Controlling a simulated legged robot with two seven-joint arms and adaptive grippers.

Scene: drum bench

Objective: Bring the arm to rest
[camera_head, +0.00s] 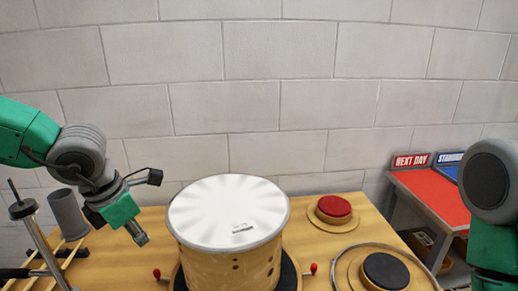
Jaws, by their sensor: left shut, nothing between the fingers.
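My left arm comes in from the left, green and grey. Its gripper (141,239) is shut and empty, pointing down to the left of the drum, apart from it. The drum (228,212) has a white head and a wooden shell and stands upright on a dark round base on the bench. My right arm shows at the right edge as a grey joint and a green link; its gripper is out of view.
A red pad (334,206) on a wooden disc is behind right of the drum. A black pad (385,271) lies front right. A grey cylinder (68,214) and a metal stand (39,238) are at left. A side table (432,192) has red and blue areas.

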